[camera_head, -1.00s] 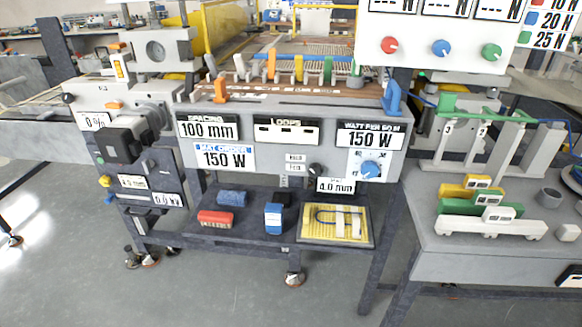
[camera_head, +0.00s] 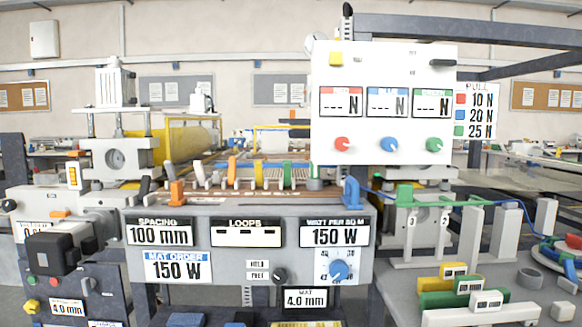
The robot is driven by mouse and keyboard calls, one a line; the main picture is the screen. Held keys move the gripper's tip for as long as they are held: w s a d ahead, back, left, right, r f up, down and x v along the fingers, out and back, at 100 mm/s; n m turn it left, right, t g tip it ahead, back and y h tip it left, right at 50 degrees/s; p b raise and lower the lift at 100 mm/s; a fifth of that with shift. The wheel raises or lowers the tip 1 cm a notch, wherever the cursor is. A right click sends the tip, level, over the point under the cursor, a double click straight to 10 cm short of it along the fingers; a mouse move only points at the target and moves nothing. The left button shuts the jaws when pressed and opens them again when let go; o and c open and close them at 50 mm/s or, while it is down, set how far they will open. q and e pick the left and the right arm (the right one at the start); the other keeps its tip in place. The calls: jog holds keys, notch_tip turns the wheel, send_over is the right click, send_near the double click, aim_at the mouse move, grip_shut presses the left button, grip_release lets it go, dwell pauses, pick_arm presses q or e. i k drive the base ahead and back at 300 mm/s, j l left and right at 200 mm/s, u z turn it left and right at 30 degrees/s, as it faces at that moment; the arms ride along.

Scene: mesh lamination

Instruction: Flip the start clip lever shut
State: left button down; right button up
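Two clips stand at the ends of the machine's front bed, and no label readable here names the start clip. An orange clip (camera_head: 176,191) with an upright part is at the left end. A blue clip (camera_head: 352,193) with an upright part is at the right end. I cannot tell whether either lever is open or shut. A row of coloured levers stands behind, among them an orange one (camera_head: 232,169), a yellow one (camera_head: 258,174) and a green one (camera_head: 287,175). Neither of my grippers is in view.
The grey front panel (camera_head: 205,236) carries the number plates and a blue knob (camera_head: 339,270). A white pull display board (camera_head: 385,100) rises behind the bed's right end. Green, yellow and white blocks lie on the right bench, near upright grey posts (camera_head: 505,230).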

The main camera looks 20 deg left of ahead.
aim_at(286, 164)
jog(key=i+l, duration=0.2)
jog(key=l, duration=0.15)
jog(key=i+l, duration=0.2)
jog(key=l, duration=0.2)
jog(key=i+l, duration=0.25)
jog(key=k+l+z, duration=0.05)
jog(key=l, duration=0.05)
